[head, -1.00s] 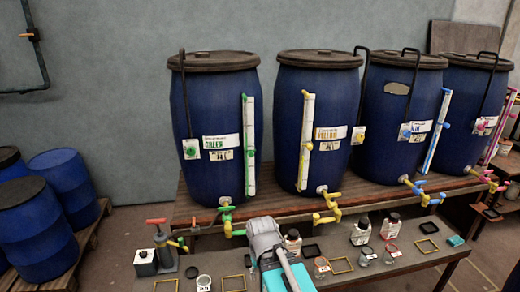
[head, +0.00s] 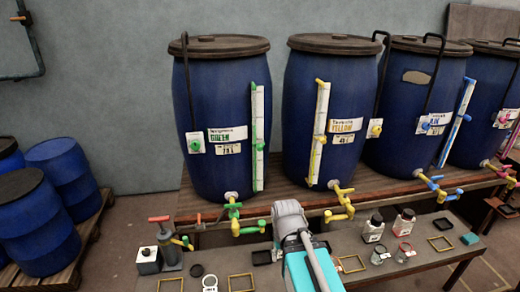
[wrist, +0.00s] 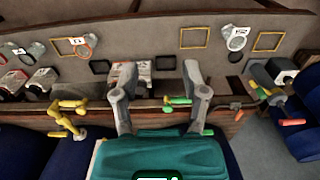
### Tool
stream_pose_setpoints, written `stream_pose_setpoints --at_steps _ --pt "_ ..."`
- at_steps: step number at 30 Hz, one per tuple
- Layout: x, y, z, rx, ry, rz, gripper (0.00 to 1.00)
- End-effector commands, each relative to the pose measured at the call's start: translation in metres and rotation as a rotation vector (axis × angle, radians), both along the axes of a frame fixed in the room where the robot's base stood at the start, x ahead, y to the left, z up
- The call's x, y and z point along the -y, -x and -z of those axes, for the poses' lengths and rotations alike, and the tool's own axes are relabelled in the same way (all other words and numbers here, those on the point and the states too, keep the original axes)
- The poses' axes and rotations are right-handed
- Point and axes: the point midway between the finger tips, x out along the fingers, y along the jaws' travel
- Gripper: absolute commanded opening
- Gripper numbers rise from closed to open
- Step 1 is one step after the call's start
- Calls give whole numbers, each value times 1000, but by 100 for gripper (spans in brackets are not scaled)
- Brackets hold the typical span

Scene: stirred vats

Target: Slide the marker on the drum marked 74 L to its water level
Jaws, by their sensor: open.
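Several blue drums stand in a row on a wooden shelf. The green-labelled drum (head: 215,90) and yellow-labelled drum (head: 325,70) are nearest. Small volume labels sit under their names, but I cannot read surely which says 74 L. Each carries a white gauge strip with a coloured slider: the green marker (head: 259,146) is a little below mid-strip, the yellow marker (head: 322,138) near the middle. Water levels cannot be made out. My gripper (wrist: 157,90) is open and empty in the wrist view, near the taps. In the head view its fingers are not visible.
Green tap (head: 236,222) and yellow tap (head: 340,212) stick out below the drums. The lower bench holds bottles (head: 403,222), jars and square frames (head: 440,243). A small hand pump (head: 168,245) stands left. Other blue drums (head: 60,170) rest on a pallet at far left.

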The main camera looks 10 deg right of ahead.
Motion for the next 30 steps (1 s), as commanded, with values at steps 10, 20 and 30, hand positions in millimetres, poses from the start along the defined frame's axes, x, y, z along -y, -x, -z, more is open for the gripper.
stream_pose_setpoints --at_steps 10,20,30 --pt "-1 -16 3 57 -22 -14 73" --pt "-16 -102 2 379 -128 -58 73" --pt "-32 -211 -34 856 -230 -40 73"
